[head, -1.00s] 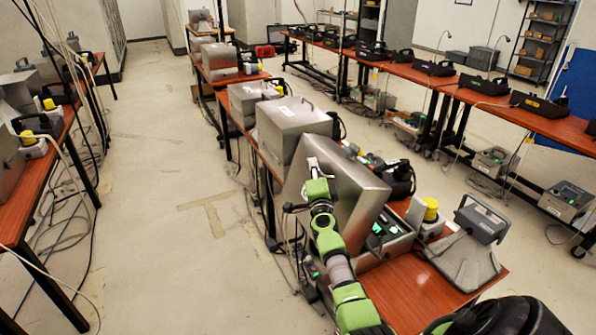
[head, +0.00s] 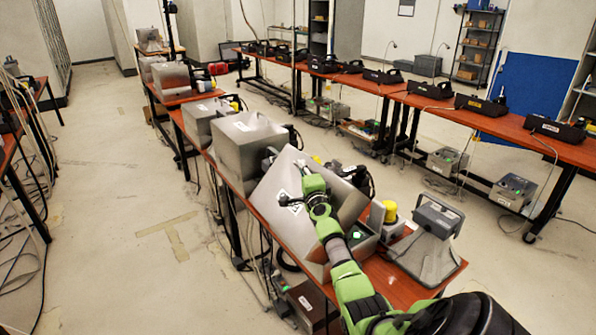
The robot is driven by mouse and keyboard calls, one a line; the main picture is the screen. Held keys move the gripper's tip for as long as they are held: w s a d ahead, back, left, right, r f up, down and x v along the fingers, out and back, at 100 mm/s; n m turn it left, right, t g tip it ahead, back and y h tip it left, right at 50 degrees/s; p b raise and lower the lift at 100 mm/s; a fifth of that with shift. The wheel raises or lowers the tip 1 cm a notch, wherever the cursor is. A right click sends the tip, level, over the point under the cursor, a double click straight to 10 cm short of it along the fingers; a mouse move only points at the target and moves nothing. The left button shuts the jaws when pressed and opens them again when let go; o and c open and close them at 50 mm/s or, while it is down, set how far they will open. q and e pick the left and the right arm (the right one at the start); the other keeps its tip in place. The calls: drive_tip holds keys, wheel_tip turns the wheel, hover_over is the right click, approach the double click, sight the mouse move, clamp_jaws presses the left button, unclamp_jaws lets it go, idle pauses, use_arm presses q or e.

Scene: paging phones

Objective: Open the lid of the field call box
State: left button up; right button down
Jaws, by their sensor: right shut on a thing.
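The field call box (head: 293,240) is a grey metal case on the near end of the red-brown table. Its broad metal lid (head: 269,192) is raised at a slant and carries a white label. A green light (head: 358,236) shows inside the box at the right, under the lid. My right gripper (head: 305,172), on a green arm, is at the lid's upper part and shut on it. The exact grip on the lid is too small to see. My arm covers part of the lid and the box's opening. My left gripper is out of view.
A yellow-topped device (head: 390,211) and a grey wedge-shaped phone (head: 428,244) stand right of the box. Another metal case (head: 240,150) stands close behind. Cables hang at the table's left side. The floor (head: 130,220) to the left is mostly clear.

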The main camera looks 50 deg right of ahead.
drive_tip(key=shift+d, duration=0.1)
drive_tip(key=c, duration=2.4)
unclamp_jaws()
drive_tip(key=shift+s+a+r, duration=0.1)
drive_tip(key=shift+s+a, duration=0.35)
drive_tip(key=shift+a, duration=0.25)
drive_tip(key=v, duration=0.9)
drive_tip(key=shift+s+d+f, duration=0.1)
drive_tip(key=shift+s+f, duration=0.15)
drive_tip(key=shift+s, duration=0.1)
drive_tip(key=shift+s+a+r, duration=0.15)
drive_tip(key=shift+s+a, duration=0.2)
drive_tip(key=shift+s, duration=0.15)
